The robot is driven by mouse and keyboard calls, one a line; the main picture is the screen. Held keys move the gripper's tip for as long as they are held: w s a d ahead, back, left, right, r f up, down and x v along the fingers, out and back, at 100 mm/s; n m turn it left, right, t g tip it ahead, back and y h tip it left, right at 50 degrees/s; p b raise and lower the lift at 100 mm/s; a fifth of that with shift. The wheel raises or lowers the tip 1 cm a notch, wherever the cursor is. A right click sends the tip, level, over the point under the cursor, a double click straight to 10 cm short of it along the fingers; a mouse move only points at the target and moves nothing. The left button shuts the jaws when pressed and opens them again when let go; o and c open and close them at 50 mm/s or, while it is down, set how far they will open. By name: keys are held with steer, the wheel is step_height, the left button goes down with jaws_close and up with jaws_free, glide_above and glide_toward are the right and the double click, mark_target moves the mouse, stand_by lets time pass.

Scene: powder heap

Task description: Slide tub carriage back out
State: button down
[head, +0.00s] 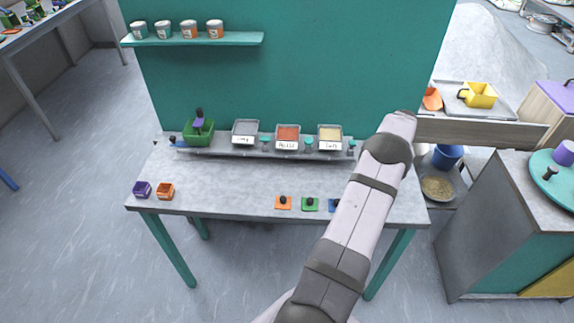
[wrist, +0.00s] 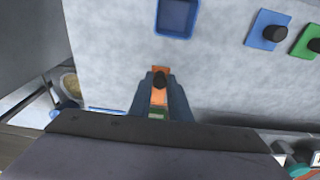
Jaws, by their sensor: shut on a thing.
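My gripper (wrist: 159,98) is shut on a narrow orange piece with a black knob (wrist: 159,79); a bit of green shows at its base. I cannot tell for sure whether this is the tub carriage's handle. In the head view my arm covers the jaws and the held piece, at the right end of the bench. An open blue tub (wrist: 177,17) stands on the bench in front of the held piece in the wrist view. The rear ledge (head: 218,151) carries grey, red-brown and tan labelled tubs and a green bin (head: 198,132) at the left.
Knobbed lids, orange (head: 283,204), green (head: 310,206) and blue (wrist: 265,30), lie along the bench front. Purple (head: 142,190) and orange (head: 165,191) boxes stand at the left. The bench middle is clear. A teal panel (head: 290,85) rises behind. A powder bowl (head: 438,188) sits lower right.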

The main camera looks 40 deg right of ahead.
steer(key=c, duration=1.8)
jaws_free()
steer(key=shift+s+d, duration=0.2)
steer(key=shift+o, duration=0.2)
steer(key=shift+w+a+r, duration=0.1)
steer(key=shift+r+p, duration=2.4)
steer(key=shift+r, duration=1.3)
